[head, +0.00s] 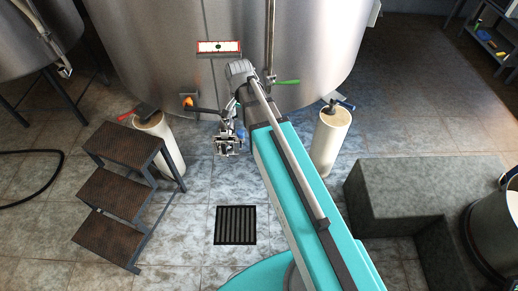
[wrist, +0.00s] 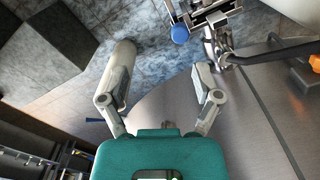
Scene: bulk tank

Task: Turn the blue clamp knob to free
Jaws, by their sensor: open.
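The blue clamp knob (wrist: 180,33) shows as a small rounded knob near the top of the wrist view, on the edge of a metal clamp fitting (wrist: 207,14). In the head view my arm mostly hides the gripper. Which position the knob is in cannot be told.
A dark pipe with an orange-handled valve (head: 188,102) runs beside the fitting. The tank (head: 160,60) stands close behind, with a green lever (head: 286,82) on it. Steps (head: 130,150) stand left, a pale tank leg (head: 330,138) and grey block (head: 400,190) right. A drain (head: 236,225) lies in front.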

